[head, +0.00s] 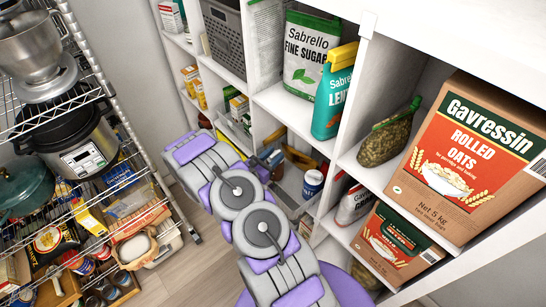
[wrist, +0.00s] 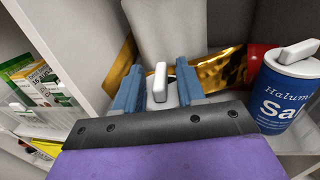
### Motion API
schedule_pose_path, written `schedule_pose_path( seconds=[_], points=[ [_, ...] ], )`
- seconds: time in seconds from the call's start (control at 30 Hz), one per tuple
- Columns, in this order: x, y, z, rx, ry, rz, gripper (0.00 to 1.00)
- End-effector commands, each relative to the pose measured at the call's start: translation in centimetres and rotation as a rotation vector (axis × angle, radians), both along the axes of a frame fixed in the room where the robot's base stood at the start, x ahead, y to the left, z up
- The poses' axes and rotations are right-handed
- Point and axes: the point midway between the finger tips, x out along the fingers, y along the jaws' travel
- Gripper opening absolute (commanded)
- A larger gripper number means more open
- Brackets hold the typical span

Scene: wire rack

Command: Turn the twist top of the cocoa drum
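In the wrist view, my gripper (wrist: 160,88) has its two blue fingers apart, one on each side of a white upright bar (wrist: 160,80) on a white round top. Gaps show between the bar and both fingers. This looks like the twist top of the cocoa drum; the drum's body and label are hidden behind my gripper. In the head view, my arm reaches into a low shelf bay, and I cannot make out the drum or the fingertips clearly there.
A blue salt drum (wrist: 288,92) with a similar white top stands close on the right, also in the head view (head: 313,183). A gold foil packet (wrist: 222,70) lies behind the fingers. A white shelf upright (wrist: 62,45) and green-white boxes (wrist: 45,82) are at left.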

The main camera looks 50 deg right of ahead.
Motion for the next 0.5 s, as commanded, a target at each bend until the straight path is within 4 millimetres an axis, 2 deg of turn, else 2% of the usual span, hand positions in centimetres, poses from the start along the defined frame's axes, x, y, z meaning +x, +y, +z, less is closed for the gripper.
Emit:
schedule_pose_path(
  seconds=[0.07, 0.17, 0.43, 0.5],
  points=[
    [0.0, 0.5, -0.2, 0.004, 0.004, 0.000, 0.37],
    [0.0, 0.7, -0.2, 0.002, 0.004, 0.001, 0.28],
    [-0.1, -0.2, -0.4, 0.011, 0.002, 0.001, 0.02],
    [-0.1, -0.4, -0.5, 0.013, 0.003, 0.000, 0.00]
  ],
)
